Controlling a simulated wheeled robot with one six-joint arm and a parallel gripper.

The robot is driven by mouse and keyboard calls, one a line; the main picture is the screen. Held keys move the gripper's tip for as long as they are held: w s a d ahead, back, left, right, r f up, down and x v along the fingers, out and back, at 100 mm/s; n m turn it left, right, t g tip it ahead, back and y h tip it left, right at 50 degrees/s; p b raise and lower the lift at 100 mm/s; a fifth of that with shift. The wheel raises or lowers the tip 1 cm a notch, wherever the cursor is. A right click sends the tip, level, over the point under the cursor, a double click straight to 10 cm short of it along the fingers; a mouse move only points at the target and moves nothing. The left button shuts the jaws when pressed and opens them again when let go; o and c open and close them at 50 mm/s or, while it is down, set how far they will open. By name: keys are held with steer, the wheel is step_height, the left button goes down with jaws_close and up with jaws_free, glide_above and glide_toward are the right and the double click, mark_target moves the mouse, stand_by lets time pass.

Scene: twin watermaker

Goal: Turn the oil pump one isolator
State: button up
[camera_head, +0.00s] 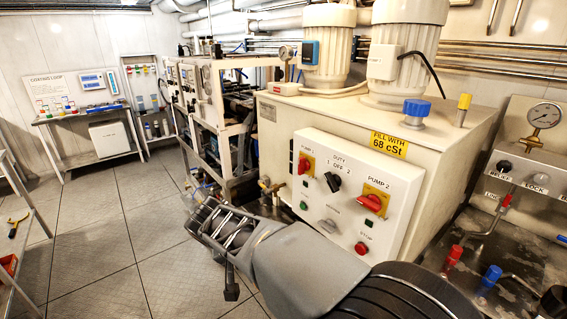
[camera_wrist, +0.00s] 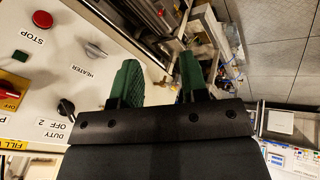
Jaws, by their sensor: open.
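The pump 1 isolator (camera_head: 307,165), a red handle on a yellow plate, sits at the upper left of the white control panel (camera_head: 345,238) in the head view. Its exact handle angle is hard to tell. In the wrist view it is not visible. My gripper (camera_wrist: 158,80) shows two green fingers, spread apart with nothing between them. They lie in front of the panel's edge in that view, past the heater knob (camera_wrist: 96,50). In the head view my wrist is left of and below the panel, and the fingertips are hard to make out.
The panel also carries the duty switch (camera_head: 333,181), the pump 2 isolator (camera_head: 371,203) and a red stop button (camera_head: 361,248). Pipework and a brass valve stand left of the panel. Tiled floor (camera_head: 100,230) lies open at left.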

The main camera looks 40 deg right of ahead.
steer(key=w+d+r+m+g+h, duration=0.1)
steer(key=w+d+r+m+h, duration=0.15)
steer(key=d+m, duration=0.2)
steer(key=w+d+r+m+g+h, duration=0.1)
steer(key=w+d+r+m+h, duration=0.15)
steer(key=w+d+h, duration=0.2)
steer(key=m+h, duration=0.5)
steer(key=m, duration=0.1)
glide_toward(299, 163)
steer(key=shift+h, duration=0.3)
steer(key=d+p, duration=0.2)
steer(key=d, duration=0.2)
steer(key=d+p, duration=0.2)
steer(key=d, duration=0.2)
steer(key=shift+s+d+f, duration=0.15)
steer(key=shift+s, duration=0.1)
steer(key=shift+d+p, duration=0.4)
steer(key=shift+d, duration=0.1)
jaws_close()
